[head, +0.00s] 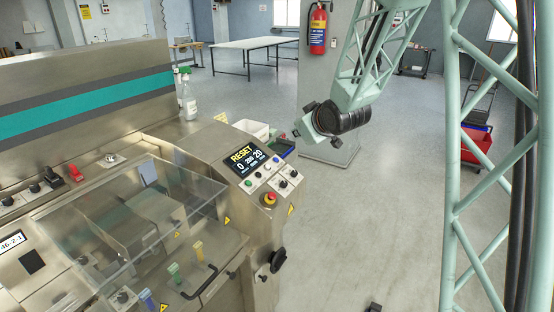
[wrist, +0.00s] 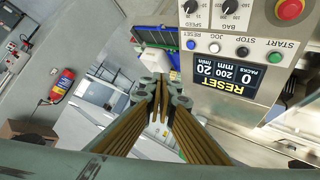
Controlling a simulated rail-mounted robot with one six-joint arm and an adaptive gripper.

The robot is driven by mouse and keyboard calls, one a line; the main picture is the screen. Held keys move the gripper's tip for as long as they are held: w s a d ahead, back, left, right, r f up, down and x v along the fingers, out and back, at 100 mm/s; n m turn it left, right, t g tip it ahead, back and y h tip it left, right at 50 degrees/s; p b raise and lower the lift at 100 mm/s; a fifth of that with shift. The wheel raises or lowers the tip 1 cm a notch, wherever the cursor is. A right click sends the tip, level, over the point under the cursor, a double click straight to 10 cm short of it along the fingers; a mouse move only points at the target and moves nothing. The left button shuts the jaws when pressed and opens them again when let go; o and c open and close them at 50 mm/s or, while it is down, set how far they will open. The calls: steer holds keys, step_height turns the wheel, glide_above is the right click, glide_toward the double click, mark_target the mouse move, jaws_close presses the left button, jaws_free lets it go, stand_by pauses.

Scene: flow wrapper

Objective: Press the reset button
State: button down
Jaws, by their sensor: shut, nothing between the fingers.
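The reset button is the blue one (wrist: 191,45), at the left end of a button row in the wrist view, where the panel appears upside down. In the head view it is a tiny blue spot (head: 276,159) at the row's far end. The display (wrist: 223,77) reads RESET, 0, 200 and 20; it also shows in the head view (head: 246,160). My gripper (wrist: 162,88) is shut and empty. Its fingertips appear left of and below the reset button in the wrist view, apart from it. In the head view, my gripper (head: 300,132) is beyond and right of the panel.
White jog (wrist: 214,47), black stop (wrist: 242,52) and green start (wrist: 274,57) buttons share the row. A red emergency stop (wrist: 289,8) and two knobs are close by. Bins (head: 280,147) stand behind the panel. A clear guard (head: 180,195) covers the machine.

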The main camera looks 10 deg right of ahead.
steer(key=w+a+f+n+t+y, duration=0.1)
steer(key=w+f, duration=0.4)
steer(key=w, duration=0.2)
steer(key=shift+a+f+y+p, duration=0.2)
steer(key=shift+y+p, duration=0.1)
steer(key=shift+p, duration=0.1)
steer(key=shift+a+f, duration=0.1)
steer(key=shift+f, duration=0.1)
steer(key=b, duration=0.2)
glide_above(276, 159)
steer(key=s+d, duration=0.2)
steer(key=shift+s+d+f, duration=0.15)
steer(key=shift+f, duration=2.5)
steer(key=shift+w+a+f+b, duration=0.2)
steer(key=shift+f+b, duration=0.25)
steer(key=shift+f, duration=0.05)
steer(key=shift+w+a+f+b, duration=0.15)
steer(key=shift+a+f+b, duration=0.05)
steer(key=shift+f+b, duration=0.3)
steer(key=shift+w+a+f+b, duration=0.2)
steer(key=shift+f+b, duration=0.25)
steer(key=shift+b, duration=0.2)
steer(key=shift+w+a+f+b, duration=0.15)
steer(key=shift+f+b, duration=0.25)
steer(key=shift+b, duration=0.2)
steer(key=shift+r, duration=0.15)
stand_by(0.5)
steer(key=shift+s+d+r, duration=0.3)
steer(key=shift+r, duration=0.35)
